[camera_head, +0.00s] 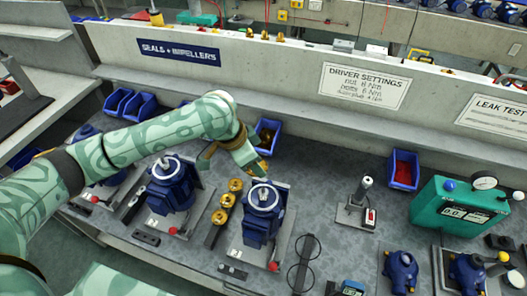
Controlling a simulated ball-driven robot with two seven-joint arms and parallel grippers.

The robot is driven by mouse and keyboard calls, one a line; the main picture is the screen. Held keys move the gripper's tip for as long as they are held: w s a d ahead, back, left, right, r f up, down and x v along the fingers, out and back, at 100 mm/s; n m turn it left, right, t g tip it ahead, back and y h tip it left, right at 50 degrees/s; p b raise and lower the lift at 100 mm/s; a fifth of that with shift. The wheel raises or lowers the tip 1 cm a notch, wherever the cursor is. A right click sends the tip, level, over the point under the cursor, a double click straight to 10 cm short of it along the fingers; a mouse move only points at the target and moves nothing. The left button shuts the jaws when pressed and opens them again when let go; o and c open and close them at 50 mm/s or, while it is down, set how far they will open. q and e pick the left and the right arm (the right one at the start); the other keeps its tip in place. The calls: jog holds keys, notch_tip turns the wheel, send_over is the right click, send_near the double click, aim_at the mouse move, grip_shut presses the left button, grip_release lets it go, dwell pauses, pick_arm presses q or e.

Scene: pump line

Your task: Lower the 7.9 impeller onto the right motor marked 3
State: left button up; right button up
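My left gripper (252,164) is just above and behind this motor, pointing down. A small brass-coloured piece (263,167) shows at its fingertips; I cannot tell whether it is held or is the 7.9 impeller. Several brass impellers (228,200) stand in a row left of the motor. Their markings are not readable. My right gripper is not in view.
Another blue motor (172,186) stands to the left, with one more beyond it. A blue bin (267,134) is behind the gripper. Right are a grey stand (357,210), a red-filled bin (404,170) and the green tester (460,208).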

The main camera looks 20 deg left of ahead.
aim_at(265, 192)
pick_arm(q)
jog(key=m+p, duration=0.1)
jog(key=d+f+m+g+p, duration=0.1)
jog(key=m+p, duration=0.1)
jog(key=m+h+p, duration=0.1)
jog(key=shift+d+f+m+g+p, duration=0.15)
jog(key=shift+d+m+g+p, duration=0.15)
jog(key=shift+d+m+p, duration=0.1)
jog(key=shift+s+d+f+m, duration=0.1)
jog(key=shift+s+f+m, duration=0.05)
jog(key=shift+f+m, duration=0.4)
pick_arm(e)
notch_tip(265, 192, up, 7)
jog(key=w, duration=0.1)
pick_arm(q)
notch_tip(265, 192, down, 6)
jog(key=b, duration=0.6)
jog(key=shift+f, duration=0.35)
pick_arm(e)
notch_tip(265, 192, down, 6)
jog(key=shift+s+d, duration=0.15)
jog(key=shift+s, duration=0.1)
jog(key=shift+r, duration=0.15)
pick_arm(q)
jog(key=shift+p, duration=0.45)
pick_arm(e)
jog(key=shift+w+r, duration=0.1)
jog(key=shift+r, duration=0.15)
pick_arm(q)
jog(key=shift+f, duration=0.25)
